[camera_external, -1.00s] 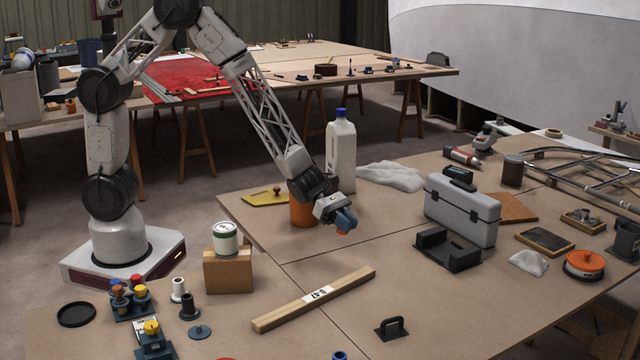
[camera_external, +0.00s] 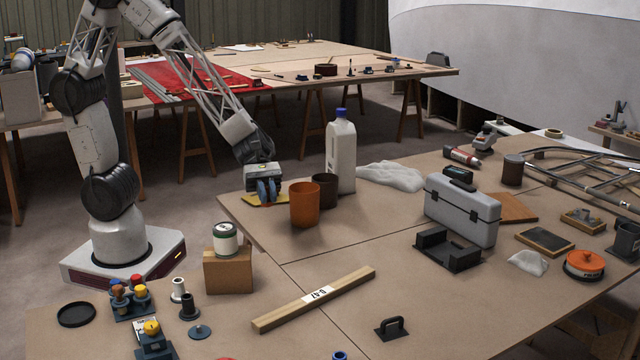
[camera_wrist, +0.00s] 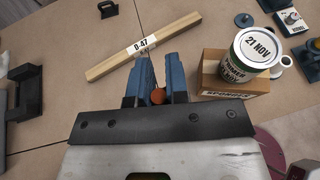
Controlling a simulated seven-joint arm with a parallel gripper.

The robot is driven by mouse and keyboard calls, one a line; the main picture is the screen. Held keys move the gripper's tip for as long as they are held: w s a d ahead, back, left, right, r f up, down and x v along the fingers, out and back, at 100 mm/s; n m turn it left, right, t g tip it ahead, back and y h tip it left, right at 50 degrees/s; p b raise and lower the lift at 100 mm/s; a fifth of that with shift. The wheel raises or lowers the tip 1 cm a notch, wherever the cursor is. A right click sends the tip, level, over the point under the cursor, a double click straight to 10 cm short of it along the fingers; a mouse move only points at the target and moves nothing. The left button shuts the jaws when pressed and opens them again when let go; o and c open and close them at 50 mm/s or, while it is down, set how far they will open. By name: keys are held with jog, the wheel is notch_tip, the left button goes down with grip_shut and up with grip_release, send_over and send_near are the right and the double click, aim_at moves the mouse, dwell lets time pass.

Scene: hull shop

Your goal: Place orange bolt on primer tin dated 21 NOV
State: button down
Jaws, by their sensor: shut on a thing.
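The orange bolt (camera_wrist: 158,96) shows as a small round orange end between the blue fingers of my gripper (camera_wrist: 160,85) in the wrist view; the rest of it is hidden. My gripper (camera_external: 267,190) is shut on it, pointing down, at the far left part of the table in the external view. The primer tin (camera_wrist: 255,50) is white with a green band and reads 21 NOV on its lid. It stands upright on a cardboard box and also shows in the external view (camera_external: 226,238), in front of my gripper. The tin's lid is clear.
The cardboard box (camera_external: 228,272) raises the tin above the table. An orange cup (camera_external: 304,205), a dark cup (camera_external: 325,188) and a white jug (camera_external: 341,155) stand right of my gripper. A labelled wooden bar (camera_external: 314,299) lies right of the box.

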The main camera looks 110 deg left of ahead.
jog(key=s+d+r+m+g, duration=0.1)
jog(key=s+d, duration=0.1)
jog(key=s, duration=0.5)
jog(key=s+d+r+m+g+h, duration=0.1)
jog(key=s+d+m+g, duration=0.1)
jog(key=s, duration=0.6)
jog(key=s+d+r+m+g+h, duration=0.1)
jog(key=s+d+m+g, duration=0.1)
jog(key=s, duration=0.5)
jog(key=shift+s+d+r, duration=0.25)
jog(key=shift+d+r, duration=0.15)
jog(key=shift+d, duration=0.1)
send_over(223, 230)
jog(key=shift+f, duration=0.75)
jog(key=shift+f, duration=0.1)
jog(key=shift+f, duration=1.65)
jog(key=shift+f, duration=0.15)
